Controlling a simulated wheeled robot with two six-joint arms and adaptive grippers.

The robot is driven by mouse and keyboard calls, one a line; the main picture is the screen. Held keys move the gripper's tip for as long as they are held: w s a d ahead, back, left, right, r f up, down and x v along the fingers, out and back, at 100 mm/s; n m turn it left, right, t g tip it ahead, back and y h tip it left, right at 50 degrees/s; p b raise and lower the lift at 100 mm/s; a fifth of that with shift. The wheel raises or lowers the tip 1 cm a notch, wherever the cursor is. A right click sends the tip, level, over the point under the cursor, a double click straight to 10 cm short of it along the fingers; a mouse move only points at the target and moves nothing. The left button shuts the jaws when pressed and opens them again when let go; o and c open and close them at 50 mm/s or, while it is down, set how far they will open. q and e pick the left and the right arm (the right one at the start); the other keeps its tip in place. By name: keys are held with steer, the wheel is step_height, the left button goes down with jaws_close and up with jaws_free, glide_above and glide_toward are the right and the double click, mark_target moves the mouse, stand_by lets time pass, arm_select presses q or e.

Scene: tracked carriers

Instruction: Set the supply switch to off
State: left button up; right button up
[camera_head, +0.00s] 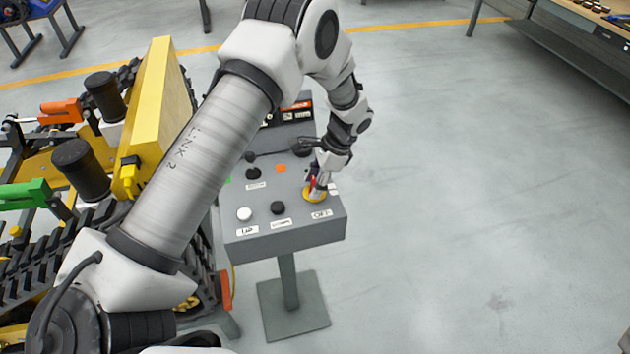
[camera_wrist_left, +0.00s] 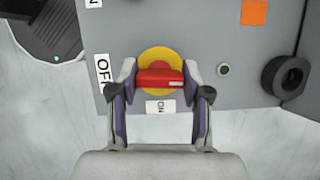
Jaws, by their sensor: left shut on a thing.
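The supply switch is a red bar handle (camera_wrist_left: 160,78) on a round yellow plate (camera_wrist_left: 156,52). The yellow plate also shows in the head view (camera_head: 313,197), at the right front of the grey control box (camera_head: 290,237). An OFF label (camera_wrist_left: 104,73) is left of the plate and an ON label (camera_wrist_left: 160,107) below it in the wrist view. The bar lies crosswise there, in line with the OFF side, with a pale mark near its right end. My left gripper (camera_wrist_left: 160,80) is shut on the handle, a finger at each end. It reaches down from above in the head view (camera_head: 318,182).
The box stands on a post with a square foot (camera_head: 293,306). A white button (camera_head: 244,214) and black knobs (camera_head: 277,207) share its top. A tracked carrier with a yellow beam (camera_head: 155,100) stands left. The floor at right (camera_head: 460,220) is clear.

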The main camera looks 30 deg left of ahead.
arm_select(q)
steer(key=shift+f+n, duration=0.1)
steer(key=shift+n, duration=0.4)
steer(key=shift+s, duration=0.1)
steer(key=o, duration=1.2)
steer(key=shift+a, duration=0.1)
steer(key=shift+c, duration=0.2)
steer(key=v, duration=1.2)
steer(key=shift+w, duration=0.2)
steer(key=shift+a, duration=0.15)
